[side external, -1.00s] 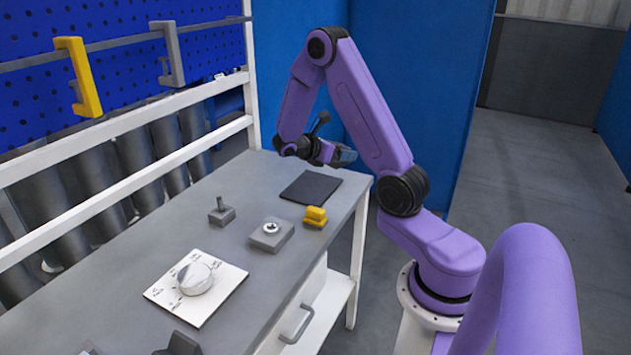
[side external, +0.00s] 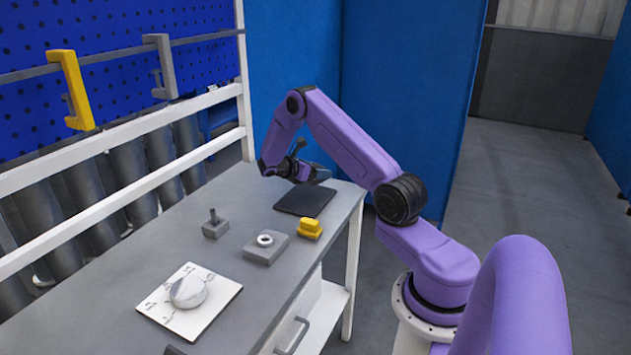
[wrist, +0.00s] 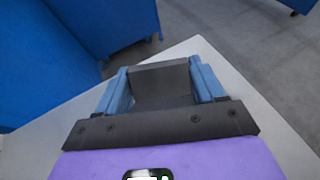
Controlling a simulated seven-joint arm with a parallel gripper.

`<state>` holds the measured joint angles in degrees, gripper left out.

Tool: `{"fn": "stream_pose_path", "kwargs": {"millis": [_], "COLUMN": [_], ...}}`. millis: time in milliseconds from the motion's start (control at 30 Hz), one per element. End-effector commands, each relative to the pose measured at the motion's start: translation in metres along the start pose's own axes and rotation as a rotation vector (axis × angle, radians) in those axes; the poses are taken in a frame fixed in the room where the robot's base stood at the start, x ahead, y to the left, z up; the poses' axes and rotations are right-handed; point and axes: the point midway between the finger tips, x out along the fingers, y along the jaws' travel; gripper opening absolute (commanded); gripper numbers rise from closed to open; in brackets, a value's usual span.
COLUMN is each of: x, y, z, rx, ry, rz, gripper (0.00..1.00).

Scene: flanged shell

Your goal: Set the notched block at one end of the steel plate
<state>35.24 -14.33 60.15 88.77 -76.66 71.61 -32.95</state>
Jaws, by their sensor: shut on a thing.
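My gripper (side external: 320,175) is above the far end of the bench, over the back right part of a dark flat square (side external: 305,201), which may be the steel plate. In the wrist view my gripper (wrist: 160,82) has its blue fingers on either side of a dark grey block (wrist: 160,72) and is shut on it. This looks like the notched block, but no notch can be made out. The side view is too small to show the held block clearly. I cannot tell whether it touches the square.
On the grey bench (side external: 130,270) stand a yellow stepped block (side external: 309,229), a grey block with a ring (side external: 265,248), a small grey block with a pin (side external: 215,226) and a white dial plate (side external: 190,300). A white rail frame (side external: 120,140) runs along the left.

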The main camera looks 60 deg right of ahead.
Motion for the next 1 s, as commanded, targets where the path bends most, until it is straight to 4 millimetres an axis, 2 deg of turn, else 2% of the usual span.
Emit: {"fn": "stream_pose_path", "kwargs": {"millis": [267,533,1000], "x": [0.008,0.018,0.02], "y": [0.009,0.01,0.01], "z": [-0.008,-0.034,-0.038], "rx": [0.003,0.002,0.003], "ry": [-0.004,-0.004,-0.004], "rz": [0.0,0.001,0.001], "gripper": [0.0,0.0,0.0]}}
